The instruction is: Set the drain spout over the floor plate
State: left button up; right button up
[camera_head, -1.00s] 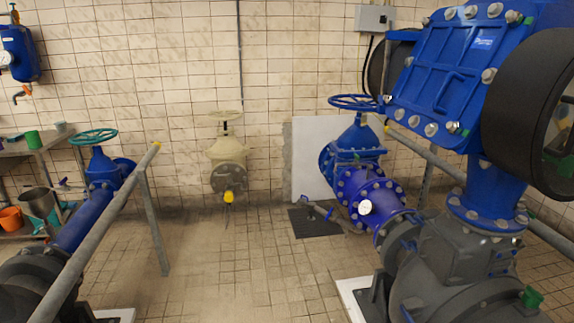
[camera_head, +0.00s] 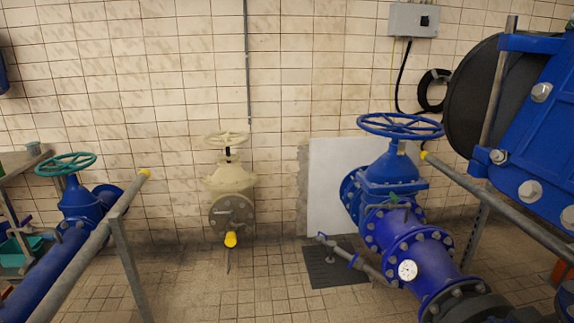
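The drain spout (camera_head: 352,259) is a thin grey pipe with a small blue fitting. It comes out low on the left side of the big blue pipe and runs left. Its free end shows in front of the far edge of the dark floor plate (camera_head: 330,275). I cannot tell from here exactly what that end is above. The plate is a flat, dark rectangle on the tiles, left of the blue pipe. Neither of my grippers shows in this view.
A blue valve with a handwheel (camera_head: 400,126) stands above the spout. Grey rails flank the way, one left (camera_head: 75,250) and one right (camera_head: 500,208). A cream valve (camera_head: 230,190) with a yellow-tipped outlet is at the back wall. The tiled floor (camera_head: 235,295) between is clear.

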aim_at(319, 239)
jog(key=i, duration=0.8)
jog(key=i+j+z, duration=0.15)
jog(key=i, duration=0.7)
